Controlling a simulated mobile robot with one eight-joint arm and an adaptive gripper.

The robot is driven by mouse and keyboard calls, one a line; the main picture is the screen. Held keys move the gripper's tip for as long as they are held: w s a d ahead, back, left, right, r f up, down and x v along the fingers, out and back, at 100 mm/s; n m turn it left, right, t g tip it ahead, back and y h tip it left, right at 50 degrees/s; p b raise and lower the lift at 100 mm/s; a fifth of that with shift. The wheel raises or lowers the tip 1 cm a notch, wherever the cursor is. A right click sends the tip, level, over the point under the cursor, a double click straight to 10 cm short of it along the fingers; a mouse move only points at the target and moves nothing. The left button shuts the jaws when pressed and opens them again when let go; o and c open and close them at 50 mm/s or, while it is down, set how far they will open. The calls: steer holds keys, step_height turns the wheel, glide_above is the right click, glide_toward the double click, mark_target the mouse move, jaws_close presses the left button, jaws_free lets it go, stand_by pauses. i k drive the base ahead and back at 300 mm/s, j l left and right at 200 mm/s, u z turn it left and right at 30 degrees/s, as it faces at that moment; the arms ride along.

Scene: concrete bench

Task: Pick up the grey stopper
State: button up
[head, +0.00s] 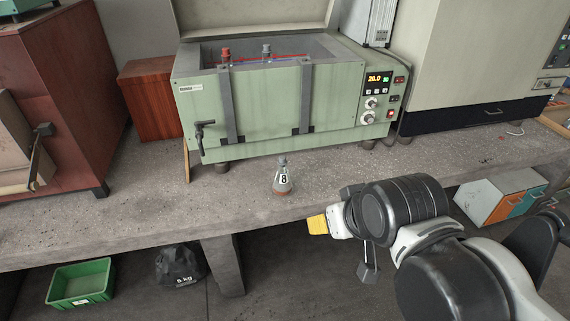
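A small conical flask (283,183) marked 8 stands upright on the concrete bench in front of the green bath, with reddish-brown colour at its base. A small grey stopper (283,161) appears to sit in its neck. Another grey top (266,50) and a red top (226,53) stick up inside the open bath; their lower parts are hidden by the front wall. My gripper (335,221) is at the lower right, in front of the bench edge, to the right of and nearer than the flask. It touches neither flask nor bath. Its fingers are not clear enough to judge their opening.
The green bath (265,105) has its lid raised and a lit display. A red-brown cabinet (55,100) stands left, a beige unit (470,60) right. The bench (130,205) around the flask is clear. A green crate (81,283) and black bag (181,266) lie below.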

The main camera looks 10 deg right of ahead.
mark_target(283, 162)
steer(key=i+j, duration=0.4)
steer(key=i+j+z, duration=0.1)
steer(key=i+j, duration=0.35)
steer(key=j, duration=0.15)
steer(key=i+j, duration=0.4)
steer(key=j+z, duration=0.05)
steer(key=j, duration=0.05)
